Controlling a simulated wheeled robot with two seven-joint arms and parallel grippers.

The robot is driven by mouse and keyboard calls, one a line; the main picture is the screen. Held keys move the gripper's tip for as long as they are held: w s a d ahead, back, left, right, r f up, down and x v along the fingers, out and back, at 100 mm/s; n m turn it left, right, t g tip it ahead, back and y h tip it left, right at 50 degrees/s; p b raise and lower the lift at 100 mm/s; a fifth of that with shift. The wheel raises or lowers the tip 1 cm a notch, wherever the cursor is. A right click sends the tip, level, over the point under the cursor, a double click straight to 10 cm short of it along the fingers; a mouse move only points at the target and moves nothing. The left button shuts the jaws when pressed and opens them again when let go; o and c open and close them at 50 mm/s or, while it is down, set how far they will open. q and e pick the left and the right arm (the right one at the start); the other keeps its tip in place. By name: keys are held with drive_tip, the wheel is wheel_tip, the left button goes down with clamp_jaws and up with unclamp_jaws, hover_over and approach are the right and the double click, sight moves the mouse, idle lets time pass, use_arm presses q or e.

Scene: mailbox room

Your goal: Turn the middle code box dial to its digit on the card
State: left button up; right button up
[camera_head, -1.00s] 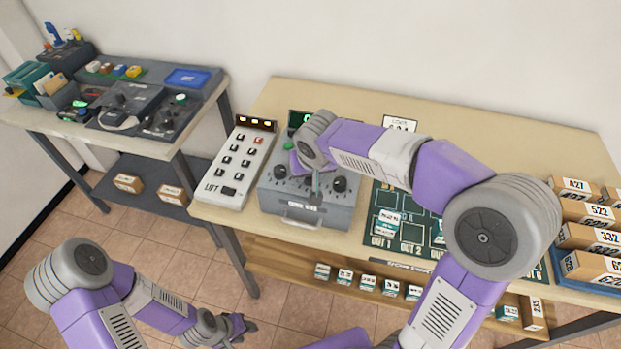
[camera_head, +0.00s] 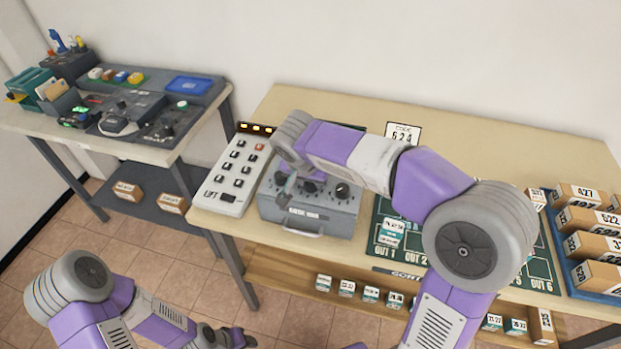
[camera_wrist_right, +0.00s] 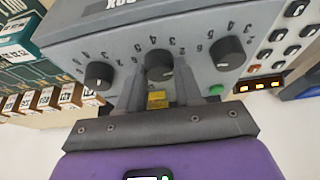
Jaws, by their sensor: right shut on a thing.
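The grey code box (camera_head: 335,222) stands on the table with a row of three black dials. In the right wrist view the middle dial (camera_wrist_right: 158,62) sits between the two fingers of my right gripper (camera_wrist_right: 158,88), which is shut on it. The left dial (camera_wrist_right: 98,75) and right dial (camera_wrist_right: 228,53) of that view are free. The printed digits around the middle dial are partly hidden, and its exact setting is hard to read. The code card (camera_head: 403,133) behind my right arm reads 6 2 4. My left gripper (camera_head: 238,338) is low at the bottom edge, away from the box; its jaws are unclear.
A white lift panel (camera_head: 232,172) with buttons stands close left of the code box. A green board (camera_head: 385,235) marked with OUT slots lies to its right. Parcels in a blue tray (camera_head: 565,262) are at the far right. A second table (camera_head: 150,150) stands left.

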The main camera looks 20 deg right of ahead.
sight(307, 199)
drive_tip(key=o, duration=1)
drive_tip(key=p+v, duration=0.2)
drive_tip(key=v, duration=0.5)
drive_tip(key=shift+a+r, duration=0.1)
drive_tip(key=shift+r, duration=0.15)
